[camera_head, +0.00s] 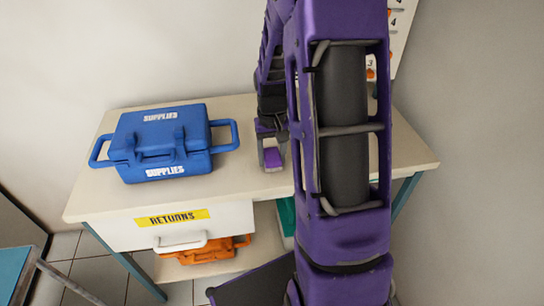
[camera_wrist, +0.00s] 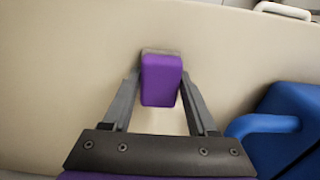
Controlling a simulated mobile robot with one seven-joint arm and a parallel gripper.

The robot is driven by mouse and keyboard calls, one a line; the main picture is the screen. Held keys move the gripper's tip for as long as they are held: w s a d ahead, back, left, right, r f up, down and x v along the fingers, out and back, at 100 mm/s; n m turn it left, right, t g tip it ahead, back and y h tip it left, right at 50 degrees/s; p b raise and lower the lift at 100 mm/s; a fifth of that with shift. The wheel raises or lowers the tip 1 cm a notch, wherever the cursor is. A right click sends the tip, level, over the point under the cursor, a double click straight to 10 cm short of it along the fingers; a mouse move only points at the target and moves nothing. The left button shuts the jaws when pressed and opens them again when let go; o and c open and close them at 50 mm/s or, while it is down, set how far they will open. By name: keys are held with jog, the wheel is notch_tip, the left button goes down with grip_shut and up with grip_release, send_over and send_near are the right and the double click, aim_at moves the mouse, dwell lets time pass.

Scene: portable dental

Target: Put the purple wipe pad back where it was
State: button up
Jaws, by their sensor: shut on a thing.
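The purple wipe pad (camera_wrist: 161,82) is a small block with a grey end, held between the two fingers of my gripper (camera_wrist: 160,88) in the wrist view. In the head view the pad (camera_head: 273,159) shows below my gripper (camera_head: 272,150), at or just above the tabletop right of the blue case. I cannot tell whether it touches the table. My arm hides part of the table's right side.
A blue case marked SUPPLIES (camera_head: 160,142) stands on the left of the pale table (camera_head: 110,205); its handle (camera_wrist: 262,125) is near my gripper's right side. A white RETURNS drawer (camera_head: 230,220) is below the front edge. An orange case (camera_head: 205,252) sits on the lower shelf.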

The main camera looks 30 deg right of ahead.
aim_at(272, 154)
jog(key=o, duration=1.3)
jog(key=shift+f, duration=0.1)
notch_tip(272, 154, up, 12)
jog(key=p, duration=0.2)
jog(key=shift+r, duration=0.2)
jog(key=shift+w, duration=0.1)
